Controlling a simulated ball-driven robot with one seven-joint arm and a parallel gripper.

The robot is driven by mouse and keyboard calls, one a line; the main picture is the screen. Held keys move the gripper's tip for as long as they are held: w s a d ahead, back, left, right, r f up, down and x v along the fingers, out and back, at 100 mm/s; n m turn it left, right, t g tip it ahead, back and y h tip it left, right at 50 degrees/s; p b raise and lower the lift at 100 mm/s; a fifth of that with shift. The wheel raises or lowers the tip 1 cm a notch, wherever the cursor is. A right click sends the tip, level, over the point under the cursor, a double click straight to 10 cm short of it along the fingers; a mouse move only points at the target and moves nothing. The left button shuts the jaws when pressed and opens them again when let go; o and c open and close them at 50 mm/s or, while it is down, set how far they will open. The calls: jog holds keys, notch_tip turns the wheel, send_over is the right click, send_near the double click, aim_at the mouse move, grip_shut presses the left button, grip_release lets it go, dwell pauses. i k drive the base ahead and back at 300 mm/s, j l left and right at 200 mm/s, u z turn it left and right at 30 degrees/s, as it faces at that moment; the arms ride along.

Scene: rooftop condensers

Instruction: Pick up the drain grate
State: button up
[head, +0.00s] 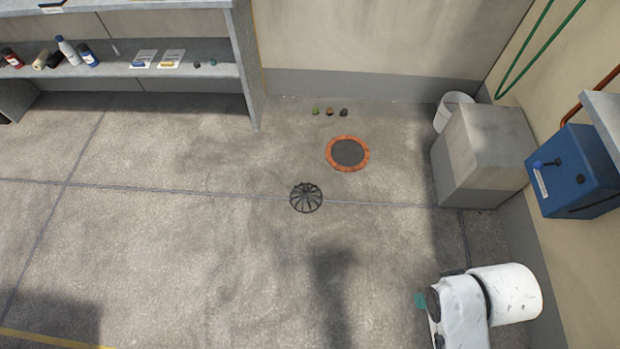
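The drain grate (306,198) is a dark, round, domed piece with radial ribs. It lies on the concrete floor near the middle of the head view, on a floor joint line. Just beyond it, up and to the right, is a round dark opening or disc with an orange-red ring (334,160) around it, apart from the grate. My white arm shows at the lower right, well away from the grate. My gripper's fingers cannot be made out, so its state does not show.
A concrete block (485,155) and a white bucket (453,108) stand at the right, by a blue wall box (573,172). Several small lumps (330,111) lie near the back wall. A grey shelf (170,72) with bottles stands at upper left. The floor around the grate is clear.

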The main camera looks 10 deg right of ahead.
aim_at(305, 189)
jog(key=k+j+u, duration=0.1)
jog(key=k, duration=0.4)
jog(key=i+j+z, duration=0.1)
jog(key=i+j, duration=0.65)
jog(key=i+j+z, duration=0.15)
jog(key=i+j, duration=0.5)
jog(key=i+j+z, duration=0.15)
jog(key=i+j, duration=0.2)
jog(key=j, duration=0.2)
jog(key=i+j, duration=0.3)
jog(key=j, duration=0.15)
jog(key=i+j+z, duration=0.15)
jog(key=i+j, duration=0.2)
jog(key=i+j+z, duration=0.1)
jog(key=i+j, duration=0.15)
jog(key=j, duration=0.35)
